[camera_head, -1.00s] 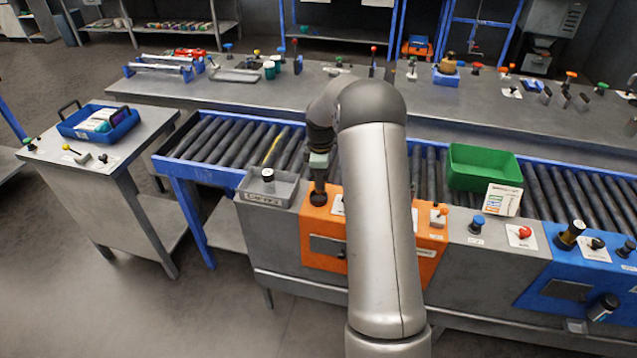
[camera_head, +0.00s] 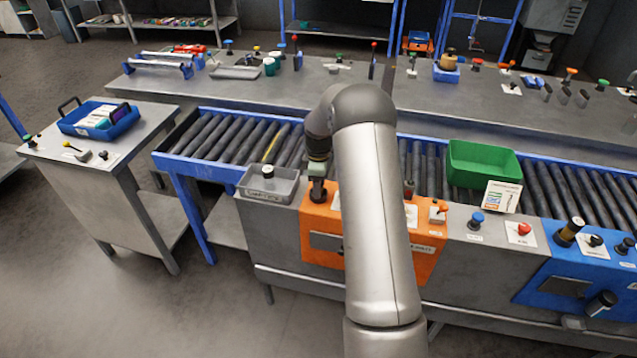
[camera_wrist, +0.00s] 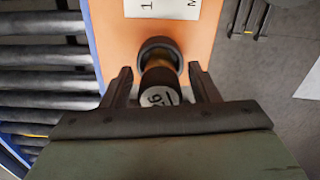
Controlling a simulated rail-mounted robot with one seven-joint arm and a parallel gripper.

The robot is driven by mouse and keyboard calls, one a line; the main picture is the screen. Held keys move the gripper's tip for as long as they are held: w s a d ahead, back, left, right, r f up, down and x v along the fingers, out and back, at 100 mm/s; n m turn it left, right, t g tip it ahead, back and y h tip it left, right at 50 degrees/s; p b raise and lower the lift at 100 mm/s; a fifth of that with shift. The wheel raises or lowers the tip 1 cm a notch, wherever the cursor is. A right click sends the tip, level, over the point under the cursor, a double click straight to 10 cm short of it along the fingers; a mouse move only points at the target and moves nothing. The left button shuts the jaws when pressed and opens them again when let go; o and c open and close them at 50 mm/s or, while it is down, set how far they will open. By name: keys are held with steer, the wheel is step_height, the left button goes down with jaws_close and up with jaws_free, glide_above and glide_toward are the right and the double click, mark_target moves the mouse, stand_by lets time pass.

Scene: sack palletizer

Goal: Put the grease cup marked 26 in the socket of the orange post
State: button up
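The grease cup marked 26 (camera_wrist: 158,97) shows in the wrist view, with a pale numbered cap toward me and an amber body. Its far end meets the dark round socket (camera_wrist: 172,44) on the orange post (camera_wrist: 112,42); how deep it sits I cannot tell. My gripper (camera_wrist: 160,72) is open around the cup, one finger on each side, with orange surface showing in the gaps. In the head view my gripper (camera_head: 318,172) is just above the left end of the orange post (camera_head: 390,252); the cup is not clear there.
A grey bin (camera_head: 262,194) stands close left of my gripper. A green crate (camera_head: 482,160) is on the roller conveyor (camera_head: 225,138) to the right. A blue knob (camera_head: 477,218) and a red knob (camera_head: 523,229) stand right of the orange post.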

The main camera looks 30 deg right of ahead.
step_height(320, 180, up, 12)
steer(key=shift+r+b, duration=0.1)
steer(key=shift+b, duration=0.65)
steer(key=s+a+r+m, duration=0.2)
steer(key=s+a+r, duration=0.2)
steer(key=s+a, duration=0.25)
steer(key=s+a+r+m, duration=0.3)
steer(key=s+a, duration=0.2)
steer(key=s, duration=0.2)
steer(key=s+a+f+m, duration=0.1)
steer(key=s+a+m, duration=0.2)
steer(key=s, duration=0.8)
steer(key=s+a+f+m, duration=0.2)
steer(key=s+a+m, duration=0.1)
steer(key=s, duration=0.9)
steer(key=shift+a+m+t, duration=0.3)
steer(key=shift+a, duration=0.05)
